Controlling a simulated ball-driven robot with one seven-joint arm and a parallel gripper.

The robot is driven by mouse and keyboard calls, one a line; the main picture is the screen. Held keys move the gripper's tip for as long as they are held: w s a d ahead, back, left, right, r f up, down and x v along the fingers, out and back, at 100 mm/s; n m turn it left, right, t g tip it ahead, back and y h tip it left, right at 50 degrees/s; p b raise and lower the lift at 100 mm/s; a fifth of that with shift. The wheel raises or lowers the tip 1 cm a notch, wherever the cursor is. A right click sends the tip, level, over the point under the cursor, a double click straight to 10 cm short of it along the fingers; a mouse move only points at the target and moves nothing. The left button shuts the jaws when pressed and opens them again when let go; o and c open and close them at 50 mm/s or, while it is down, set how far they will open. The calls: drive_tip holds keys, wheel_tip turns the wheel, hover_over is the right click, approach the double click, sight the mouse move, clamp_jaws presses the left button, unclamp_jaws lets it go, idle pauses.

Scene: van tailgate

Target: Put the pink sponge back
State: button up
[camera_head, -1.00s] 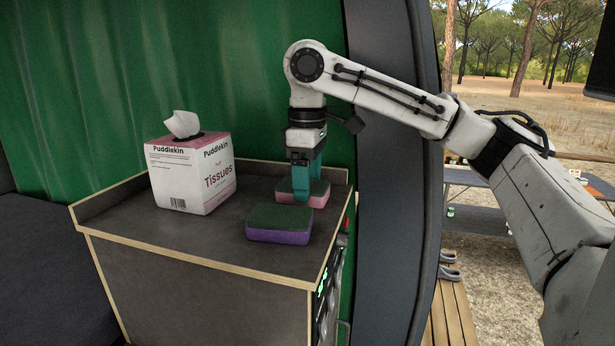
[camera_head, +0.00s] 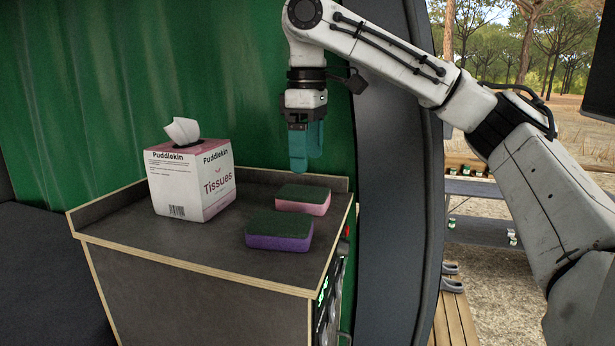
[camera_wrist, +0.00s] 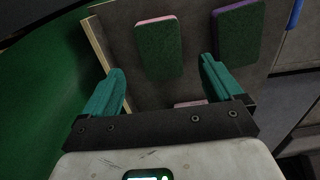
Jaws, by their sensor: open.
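The pink sponge (camera_head: 303,200), with a dark green top, lies flat on the dark countertop (camera_head: 190,244) near its right end. It also shows in the wrist view (camera_wrist: 158,50), green face toward the camera. A purple sponge (camera_head: 279,230) with the same green top lies just in front of it, a small gap between them; it is at the upper right in the wrist view (camera_wrist: 239,35). My gripper (camera_head: 305,165) points down above the pink sponge, clear of it. Its teal fingers are apart and empty in the wrist view (camera_wrist: 160,90).
A tissue box (camera_head: 190,177) stands on the left of the counter. A raised lip runs along the counter's back. The green curtain (camera_head: 170,70) is behind, and the dark door frame (camera_head: 390,190) is close on the right. The counter's front left is clear.

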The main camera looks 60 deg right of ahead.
wheel_tip(320, 180, up, 5)
drive_tip(key=shift+f, duration=0.2)
drive_tip(key=shift+s+f, duration=0.1)
idle(0.6)
